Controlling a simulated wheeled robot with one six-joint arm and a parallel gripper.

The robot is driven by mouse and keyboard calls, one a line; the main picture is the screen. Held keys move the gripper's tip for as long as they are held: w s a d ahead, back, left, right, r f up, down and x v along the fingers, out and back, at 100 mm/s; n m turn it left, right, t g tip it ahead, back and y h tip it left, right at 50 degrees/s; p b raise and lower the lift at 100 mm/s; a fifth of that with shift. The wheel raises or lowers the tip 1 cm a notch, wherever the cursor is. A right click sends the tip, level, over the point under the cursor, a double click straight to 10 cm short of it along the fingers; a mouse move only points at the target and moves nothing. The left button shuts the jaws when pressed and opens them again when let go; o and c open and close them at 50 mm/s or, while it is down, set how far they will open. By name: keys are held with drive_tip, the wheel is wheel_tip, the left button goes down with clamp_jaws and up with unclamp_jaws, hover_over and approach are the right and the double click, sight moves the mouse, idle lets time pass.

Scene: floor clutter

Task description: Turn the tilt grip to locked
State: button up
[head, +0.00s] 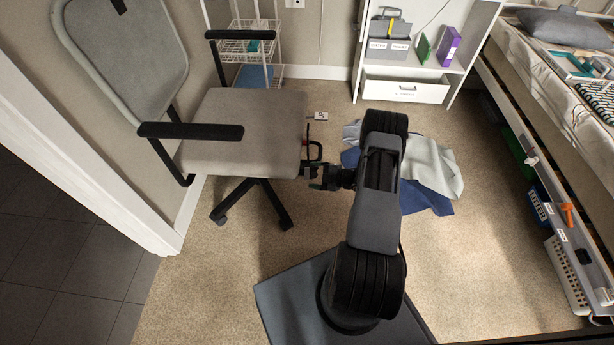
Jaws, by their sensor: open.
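An office chair (245,125) with a grey seat and black armrests stands at the left. A dark looped part (315,150) sticks out at the right edge of its seat and looks like the tilt grip; its setting is too small to read. My gripper (308,176) is open at the seat's lower right corner, just below this loop, pointing left. I cannot tell whether its fingers touch the grip or sit around it. A small pale tag with a dark mark (320,116) shows just above the loop.
Grey and blue cloths (432,168) lie on the carpet right of my arm. A white shelf unit (405,88) and a wire rack (247,45) stand at the back. A bed (560,90) with bins beneath lines the right.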

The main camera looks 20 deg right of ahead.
sight(307, 174)
drive_tip(key=shift+b+x, duration=0.35)
drive_tip(key=shift+x, duration=1.35)
drive_tip(key=c, duration=0.9)
